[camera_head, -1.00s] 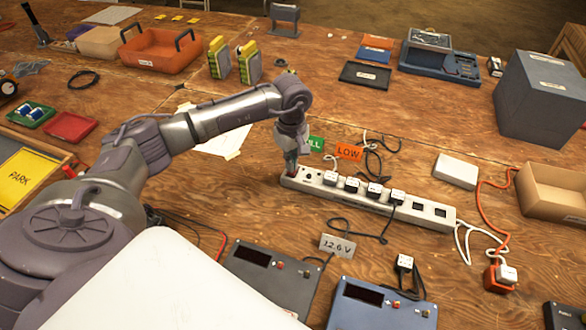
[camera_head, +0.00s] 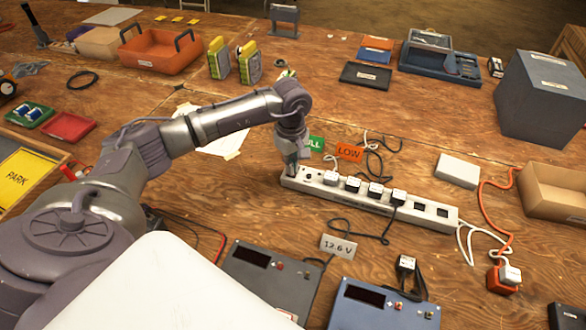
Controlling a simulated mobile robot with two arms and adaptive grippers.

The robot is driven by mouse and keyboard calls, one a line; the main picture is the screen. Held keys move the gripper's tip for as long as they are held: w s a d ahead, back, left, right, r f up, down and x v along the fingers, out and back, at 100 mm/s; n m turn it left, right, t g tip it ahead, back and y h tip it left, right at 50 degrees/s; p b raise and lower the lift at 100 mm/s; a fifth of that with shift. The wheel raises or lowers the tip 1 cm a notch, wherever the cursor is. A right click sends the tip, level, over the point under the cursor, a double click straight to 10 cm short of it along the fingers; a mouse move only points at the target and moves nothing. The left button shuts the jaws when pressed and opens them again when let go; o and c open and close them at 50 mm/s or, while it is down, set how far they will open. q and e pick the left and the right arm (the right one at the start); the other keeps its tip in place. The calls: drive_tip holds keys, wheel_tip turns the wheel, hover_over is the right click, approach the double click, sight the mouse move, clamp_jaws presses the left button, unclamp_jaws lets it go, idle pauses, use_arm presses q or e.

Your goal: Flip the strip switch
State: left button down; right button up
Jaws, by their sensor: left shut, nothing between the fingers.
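The white power strip (camera_head: 412,212) lies at a slant on the wooden table in the middle of the view. Several plugs sit in its sockets, and two sockets at its right end are empty. My left gripper (camera_head: 291,172) points down at the strip's left end, with its fingertips at or just over the top face there. It is shut and empty. The switch cannot be made out; the fingertips cover part of that end. A small dark round spot shows just right of the fingers. My right gripper is not in view.
Two chargers (camera_head: 262,282) with dark displays stand in front of the strip, near a "12.6 V" card (camera_head: 338,247). An orange "LOW" tag (camera_head: 349,152) and black cables lie behind it. A white box (camera_head: 458,171) and orange cord (camera_head: 484,205) are at right.

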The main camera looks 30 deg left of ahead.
use_arm(q)
drive_tip(key=shift+s+f, duration=0.1)
drive_tip(key=shift+f, duration=0.15)
drive_tip(key=shift+r, duration=0.15)
drive_tip(key=shift+r+p, duration=0.6)
drive_tip(key=shift+r, duration=0.3)
drive_tip(key=shift+r+p, duration=1.35)
drive_tip(key=shift+r, duration=1.2)
drive_tip(key=shift+f, duration=0.1)
